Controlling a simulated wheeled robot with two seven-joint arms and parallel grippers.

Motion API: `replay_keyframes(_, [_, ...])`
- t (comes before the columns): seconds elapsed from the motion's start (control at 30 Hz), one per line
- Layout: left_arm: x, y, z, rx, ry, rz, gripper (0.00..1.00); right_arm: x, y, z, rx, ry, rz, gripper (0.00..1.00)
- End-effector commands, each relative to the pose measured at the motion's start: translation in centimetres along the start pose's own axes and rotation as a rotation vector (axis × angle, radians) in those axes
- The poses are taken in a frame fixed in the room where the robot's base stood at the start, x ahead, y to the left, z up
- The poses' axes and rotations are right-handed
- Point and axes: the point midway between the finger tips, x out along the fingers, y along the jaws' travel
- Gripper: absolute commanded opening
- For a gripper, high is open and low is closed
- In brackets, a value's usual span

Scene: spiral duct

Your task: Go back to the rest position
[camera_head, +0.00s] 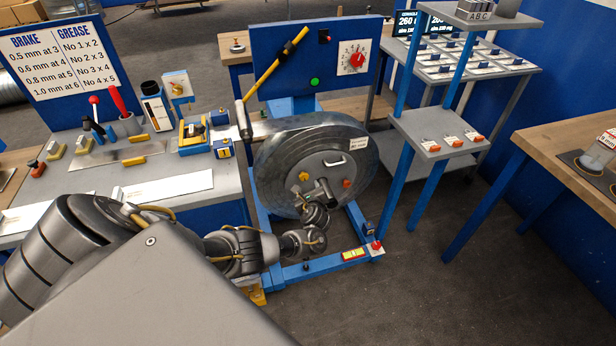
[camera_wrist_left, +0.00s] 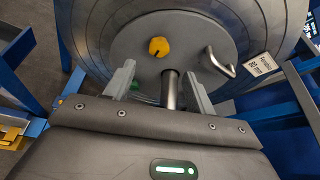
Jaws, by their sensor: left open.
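My left arm reaches in from the left in the head view, and its gripper (camera_head: 318,194) is at the front face of a large grey coil (camera_head: 275,160) on a blue stand. In the left wrist view the left gripper (camera_wrist_left: 162,80) is open, with its two fingers apart on either side of a metal shaft (camera_wrist_left: 169,92). The shaft comes out of the coil's round hub plate (camera_wrist_left: 140,40). I cannot tell whether the fingers touch it. A yellow knob (camera_wrist_left: 158,47) and a metal handle (camera_wrist_left: 221,62) sit on the plate. My right gripper is not in view.
A grey bench (camera_head: 215,200) with tools stands at the left. A blue panel (camera_head: 300,62) with a red dial rises behind the coil. A blue-post shelf (camera_head: 440,130) stands to the right, and a wooden table (camera_head: 570,140) at far right. Floor between them is clear.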

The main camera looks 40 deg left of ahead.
Motion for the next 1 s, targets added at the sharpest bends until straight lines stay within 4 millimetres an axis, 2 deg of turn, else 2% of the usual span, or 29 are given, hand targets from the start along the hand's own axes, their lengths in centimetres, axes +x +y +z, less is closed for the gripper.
replay_keyframes(0.23, [-0.5,0.0,0.0,0.000,0.000,0.001,0.55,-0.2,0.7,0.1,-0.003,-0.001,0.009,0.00])
replay_keyframes(0.6, [-0.5,0.0,0.0,0.000,0.000,0.001,0.55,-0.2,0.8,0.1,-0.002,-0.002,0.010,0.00])
replay_keyframes(0.7, [-0.6,0.5,-0.7,-0.012,0.012,0.004,0.55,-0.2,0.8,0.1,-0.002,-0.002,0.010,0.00])
replay_keyframes(0.77, [-0.8,1.6,-2.0,-0.039,0.038,0.011,0.55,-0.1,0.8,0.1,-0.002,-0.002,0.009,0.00])
replay_keyframes(0.87, [-1.7,4.8,-5.7,-0.135,0.114,0.040,0.55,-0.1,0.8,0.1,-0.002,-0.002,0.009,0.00])
replay_keyframes(0.97, [-3.5,9.8,-11.0,-0.288,0.223,0.103,0.55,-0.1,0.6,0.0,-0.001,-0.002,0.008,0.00])
replay_keyframes(1.0, [-4.6,12.0,-13.2,-0.358,0.268,0.138,0.55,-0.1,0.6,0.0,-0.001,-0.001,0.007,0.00])
